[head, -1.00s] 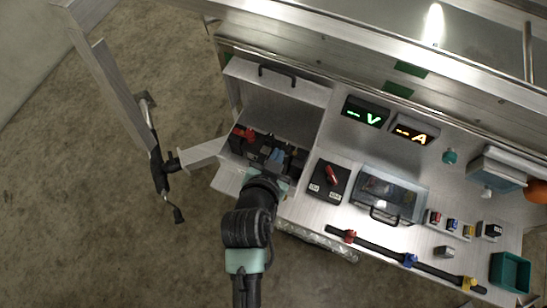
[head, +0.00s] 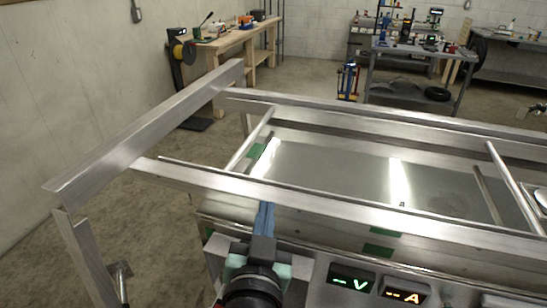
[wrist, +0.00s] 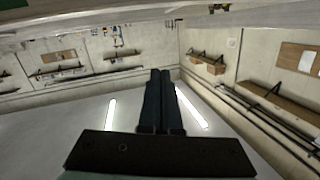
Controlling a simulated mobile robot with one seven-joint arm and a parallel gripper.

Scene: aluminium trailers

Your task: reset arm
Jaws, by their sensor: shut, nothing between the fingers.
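My gripper (head: 264,218) shows at the bottom middle of the head view, in front of the trailer's near rail. Its blue fingers are together and point up and away from me. In the wrist view the dark fingers (wrist: 161,100) stand side by side in the middle, closed with nothing between them. My arm is below the gripper, partly cut off by the lower edge of the head view.
The aluminium trailer frame (head: 330,205) spans the head view close beyond my gripper. A green V display (head: 350,281) and an orange A display (head: 404,295) sit at lower right. Workbenches (head: 235,42) stand far back. Open floor (head: 150,215) lies at left.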

